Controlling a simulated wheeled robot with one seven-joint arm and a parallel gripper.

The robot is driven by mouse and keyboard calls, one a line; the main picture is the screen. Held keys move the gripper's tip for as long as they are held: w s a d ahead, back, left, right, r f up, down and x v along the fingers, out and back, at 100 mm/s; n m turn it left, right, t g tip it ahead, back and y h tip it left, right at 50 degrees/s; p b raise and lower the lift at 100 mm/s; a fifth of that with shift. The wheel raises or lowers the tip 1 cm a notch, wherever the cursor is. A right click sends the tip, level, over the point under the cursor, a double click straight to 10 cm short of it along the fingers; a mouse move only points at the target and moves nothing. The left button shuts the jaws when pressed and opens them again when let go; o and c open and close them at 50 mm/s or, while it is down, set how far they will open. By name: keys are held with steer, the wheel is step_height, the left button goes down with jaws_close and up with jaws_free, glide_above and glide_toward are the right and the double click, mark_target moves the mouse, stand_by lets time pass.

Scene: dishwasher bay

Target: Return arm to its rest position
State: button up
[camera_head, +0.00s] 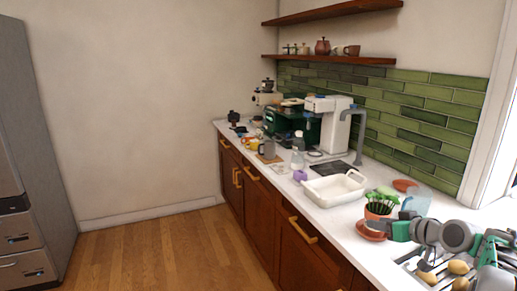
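My arm, in grey and green, reaches in from the lower right corner over the counter (325,217). Its far end, where my gripper (388,229) seems to be, is small and close to the potted plant and the terracotta saucer. I cannot make out the fingertips or whether they hold anything. I cannot tell whether the gripper touches the pot or saucer.
A potted plant (379,209), a terracotta saucer (369,232) and a white basin (336,190) stand near my arm. Several potatoes (458,267) lie on a rack below it. A white machine (328,125) stands further back. The wooden floor (180,255) is clear.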

steer(key=s+a+f+g, duration=0.2)
steer(key=s+a+g, duration=0.1)
steer(key=a, duration=1.1)
steer(key=s+a+f+g+h, duration=0.1)
steer(key=s+a+f+g, duration=0.1)
steer(key=s, duration=0.5)
steer(key=s+a+f+m+g+h+p, duration=0.1)
steer(key=s+a+f, duration=0.1)
steer(key=s+a, duration=0.3)
steer(key=s+a+f+g+h+p, duration=0.1)
steer(key=s+a+f+g, duration=0.1)
steer(key=s, duration=0.6)
steer(key=shift+s+a+m+g, duration=0.3)
steer(key=shift+a, duration=0.6)
steer(key=shift+f, duration=0.1)
